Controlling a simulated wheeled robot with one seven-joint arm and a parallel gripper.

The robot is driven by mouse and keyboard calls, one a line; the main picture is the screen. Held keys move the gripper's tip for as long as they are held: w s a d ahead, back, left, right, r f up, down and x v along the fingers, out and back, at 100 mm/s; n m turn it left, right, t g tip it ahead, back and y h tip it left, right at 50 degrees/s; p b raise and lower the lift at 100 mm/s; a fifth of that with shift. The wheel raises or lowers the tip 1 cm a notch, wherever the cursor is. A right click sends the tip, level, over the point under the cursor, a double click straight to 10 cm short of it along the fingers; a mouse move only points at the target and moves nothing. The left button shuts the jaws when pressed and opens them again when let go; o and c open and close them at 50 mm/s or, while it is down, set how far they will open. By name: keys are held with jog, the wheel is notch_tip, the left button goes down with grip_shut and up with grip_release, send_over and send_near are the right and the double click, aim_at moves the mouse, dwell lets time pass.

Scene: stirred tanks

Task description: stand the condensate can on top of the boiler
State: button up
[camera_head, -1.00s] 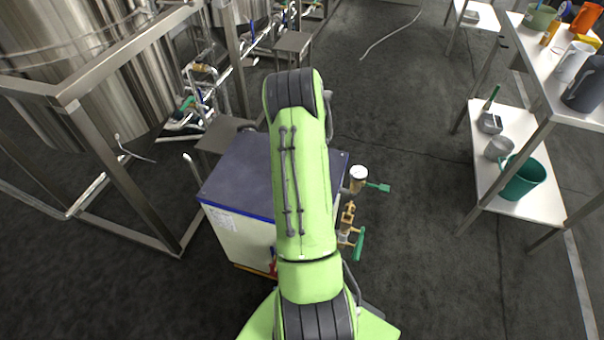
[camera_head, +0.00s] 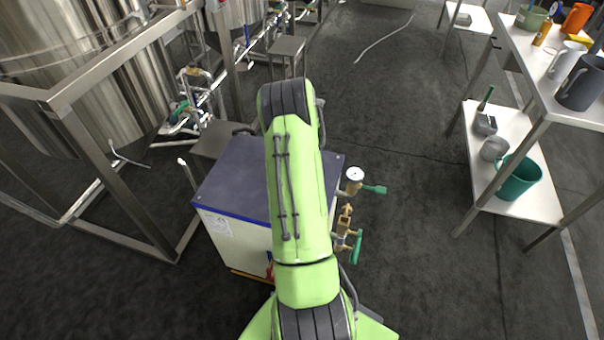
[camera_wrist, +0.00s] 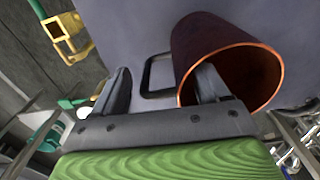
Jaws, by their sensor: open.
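The boiler is a white box with a dark grey-blue top (camera_head: 228,180), just ahead of me in the head view. My arm crosses over it and hides part of the top. In the wrist view the condensate can (camera_wrist: 197,40) is a dark reddish-brown cylinder with a bright copper rim. It is against the grey boiler top (camera_wrist: 125,30), its open mouth towards the camera; its base contact is not clear. Its black loop handle sticks out left. My gripper (camera_wrist: 163,82) is open, one finger each side of the handle. The head view hides can and gripper behind my arm.
A gauge (camera_head: 355,175) and brass valves with green handles (camera_head: 356,246) stick out from the boiler's right side. A steel tank frame (camera_head: 120,185) stands left. A shelf table (camera_head: 525,190) with jugs and a green bucket stands right. Dark floor between is clear.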

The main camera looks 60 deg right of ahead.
notch_tip(320, 180, up, 12)
jog(key=p, duration=0.3)
jog(key=w+a+r+n+t, duration=0.1)
jog(key=w+a+r+n, duration=0.15)
jog(key=a+r, duration=0.7)
jog(key=w+a+r+n+t, duration=0.2)
jog(key=a+r+n, duration=0.2)
jog(key=a+r, duration=0.55)
jog(key=s+a+n+t, duration=0.1)
jog(key=s+a+n, duration=0.3)
jog(key=s+a, duration=0.3)
jog(key=s+a+n+t, duration=0.1)
jog(key=s+a+n, duration=0.3)
jog(key=s+a, duration=0.3)
jog(key=a, duration=0.5)
jog(key=shift+s+r+n+t, duration=0.3)
jog(key=shift+r+n+t, duration=0.05)
jog(key=shift+t, duration=0.05)
